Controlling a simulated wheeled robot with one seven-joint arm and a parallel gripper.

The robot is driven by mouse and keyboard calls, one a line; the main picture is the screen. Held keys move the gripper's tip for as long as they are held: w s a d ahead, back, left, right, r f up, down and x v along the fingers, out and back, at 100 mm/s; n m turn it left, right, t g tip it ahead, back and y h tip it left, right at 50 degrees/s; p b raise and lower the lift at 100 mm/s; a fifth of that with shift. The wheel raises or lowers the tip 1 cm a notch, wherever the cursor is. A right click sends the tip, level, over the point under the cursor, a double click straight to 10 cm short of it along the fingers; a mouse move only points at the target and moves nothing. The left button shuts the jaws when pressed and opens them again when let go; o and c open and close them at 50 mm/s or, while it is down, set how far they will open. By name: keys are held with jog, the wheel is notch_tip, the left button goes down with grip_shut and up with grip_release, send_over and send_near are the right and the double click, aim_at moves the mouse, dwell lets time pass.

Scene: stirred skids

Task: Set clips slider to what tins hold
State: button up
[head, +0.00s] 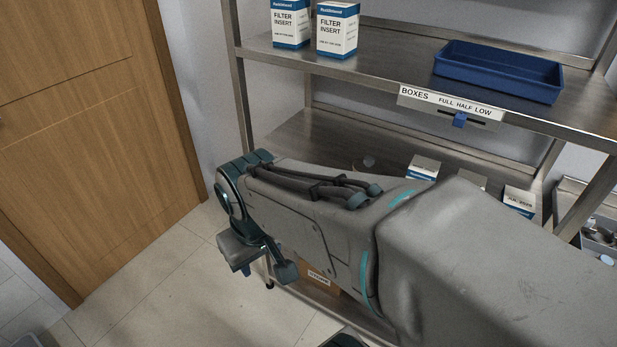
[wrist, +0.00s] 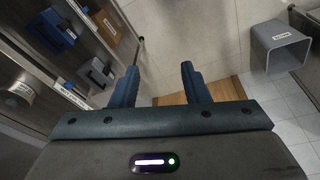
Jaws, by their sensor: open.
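My gripper (head: 263,262) hangs at the left end of my arm, in front of the shelf unit and above the floor. In the wrist view its two fingers (wrist: 159,86) are apart with nothing between them. I cannot make out a clips slider in either view. A label strip (wrist: 68,88) runs along a shelf edge at the left of the wrist view, too small to read. A pale round item (wrist: 17,91) lies beside it; I cannot tell if it is a tin. My arm hides much of the lower shelves in the head view.
The upper shelf's BOXES label (head: 424,98) has a blue slider (head: 460,119) roughly below HALF. Two filter boxes (head: 337,30) and a blue tray (head: 498,74) stand above it. A wooden door (head: 80,130) is left. A grey bin (wrist: 279,46) stands on the floor.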

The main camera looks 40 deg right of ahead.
jog(key=w+d+f+n+g+h+b, duration=0.2)
jog(key=d+f+n+g+h+b, duration=0.35)
jog(key=d+f+n+h, duration=0.8)
jog(key=w+d+f+n+t+h+b, duration=0.1)
jog(key=w+d+f+n+t+b, duration=0.1)
jog(key=w+f+n+t, duration=0.25)
jog(key=w+d+f+n+t+h+b, duration=0.1)
jog(key=w+f+n+t+h+b, duration=0.15)
jog(key=w+n+t, duration=0.4)
jog(key=w+d+m, duration=0.1)
jog(key=w+d, duration=0.2)
jog(key=d, duration=0.3)
jog(key=w+d+m+g, duration=0.1)
jog(key=w+d, duration=0.3)
jog(key=d, duration=0.2)
jog(key=shift+d+y+p, duration=0.35)
jog(key=shift+y+p, duration=0.05)
jog(key=shift+r+m, duration=0.1)
jog(key=shift+m, duration=0.15)
grip_shut()
